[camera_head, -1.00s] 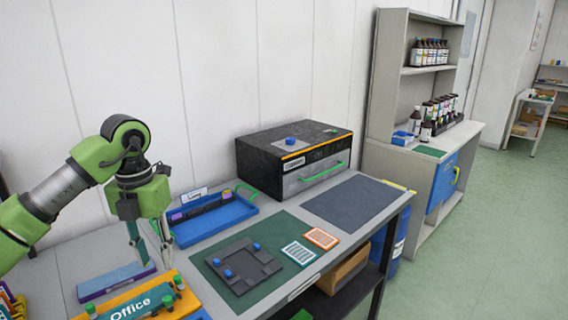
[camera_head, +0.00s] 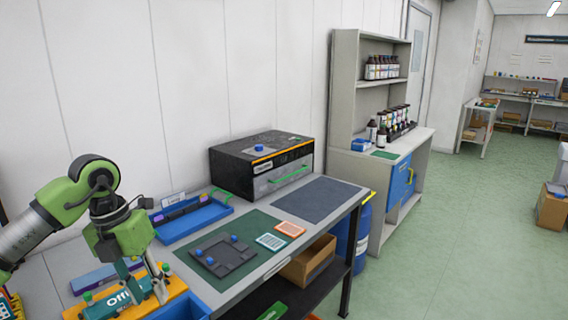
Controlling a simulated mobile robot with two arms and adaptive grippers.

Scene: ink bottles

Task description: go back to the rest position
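My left gripper (camera_head: 142,286) is at the lower left of the head view. Its two fingers point down with a gap between them, and nothing shows between them. It is in front of the orange rack with the teal "Office" label (camera_head: 109,307), and the fingers cover part of it. Whether the fingertips touch the rack I cannot tell. My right gripper is not in view.
A green mat (camera_head: 190,262) with a dark grey plate (camera_head: 224,257) lies on the table. A blue tray (camera_head: 188,222) and a black drawer box (camera_head: 235,155) stand behind.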

